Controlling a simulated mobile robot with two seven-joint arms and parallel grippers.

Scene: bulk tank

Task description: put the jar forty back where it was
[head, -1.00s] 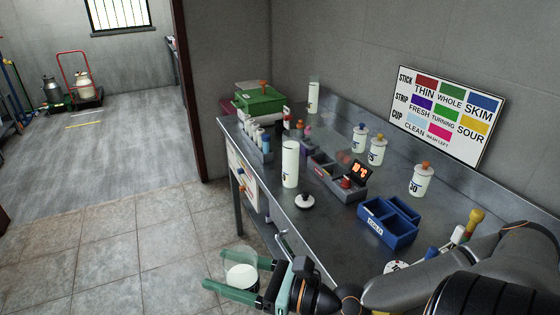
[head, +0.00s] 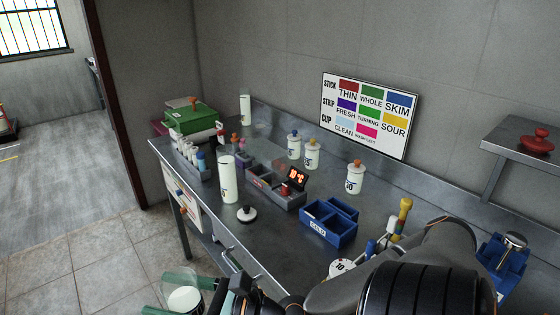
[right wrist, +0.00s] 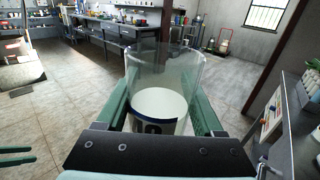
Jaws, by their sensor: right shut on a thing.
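My right gripper (head: 182,300) is low at the left of the head view, beside the counter's front edge and over the floor. It is shut on an open clear jar with white contents (head: 186,298). In the right wrist view the jar (right wrist: 160,105) stands upright between the green fingers, with a dark blue band and a partly hidden number. A white lid with a dark knob (head: 246,213) lies on the counter (head: 275,232). Lidded jars stand at the back: one marked 30 (head: 355,178), one with an orange knob (head: 312,154), one with a blue knob (head: 294,146). My left gripper (right wrist: 15,156) shows open at the right wrist view's left edge.
A tall white cylinder (head: 227,178), a grey divided tray (head: 277,188) and a blue tray (head: 329,222) stand on the counter. A green box (head: 190,118) is at its far end. A wall sign (head: 366,115) hangs behind. Bare counter lies around the loose lid.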

